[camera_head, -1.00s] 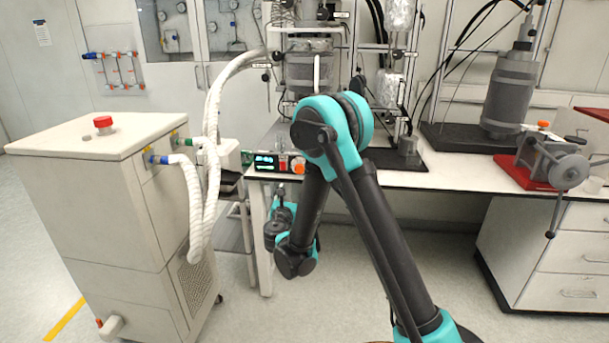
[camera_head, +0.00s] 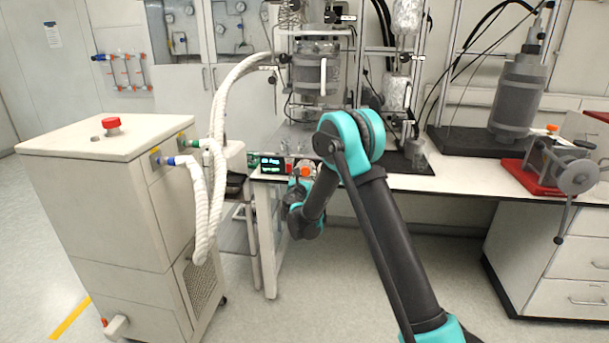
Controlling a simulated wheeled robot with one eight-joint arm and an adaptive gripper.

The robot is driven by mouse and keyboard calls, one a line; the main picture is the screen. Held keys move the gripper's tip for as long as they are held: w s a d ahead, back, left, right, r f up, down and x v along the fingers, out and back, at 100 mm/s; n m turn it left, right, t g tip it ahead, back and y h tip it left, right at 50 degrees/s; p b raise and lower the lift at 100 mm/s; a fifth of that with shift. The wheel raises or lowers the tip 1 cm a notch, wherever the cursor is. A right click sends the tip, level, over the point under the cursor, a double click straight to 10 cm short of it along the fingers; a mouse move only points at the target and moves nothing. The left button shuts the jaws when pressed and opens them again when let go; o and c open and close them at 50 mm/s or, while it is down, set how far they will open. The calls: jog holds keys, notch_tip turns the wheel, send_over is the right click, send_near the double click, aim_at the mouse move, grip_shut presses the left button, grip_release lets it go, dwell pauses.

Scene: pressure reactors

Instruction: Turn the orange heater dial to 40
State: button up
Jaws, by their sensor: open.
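The orange heater dial (camera_head: 306,169) is on the front of a control box at the bench's front edge, left of my arm's elbow. The box's dark display (camera_head: 272,165) shows small green digits, too small to read. A red switch (camera_head: 289,165) sits between display and dial. My gripper (camera_head: 302,181) is small and partly hidden behind my wrist, just below and in front of the dial. It is open and holds nothing that I can see. I cannot tell whether its fingertips touch the dial, which is partly covered.
A white chiller cabinet (camera_head: 104,187) with a red button (camera_head: 111,124) stands at the left, its pale hoses (camera_head: 213,160) running up to the reactor (camera_head: 315,72). A red-based device (camera_head: 540,175) is on the bench (camera_head: 452,180) at the right. The floor in front is clear.

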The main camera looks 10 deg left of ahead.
jog(key=shift+w, duration=0.3)
jog(key=shift+c, duration=0.6)
jog(key=c, duration=1)
jog(key=shift+c, duration=0.2)
jog(key=shift+m, duration=0.4)
jog(key=m, duration=0.4)
jog(key=shift+m, duration=0.4)
jog(key=m, duration=0.6)
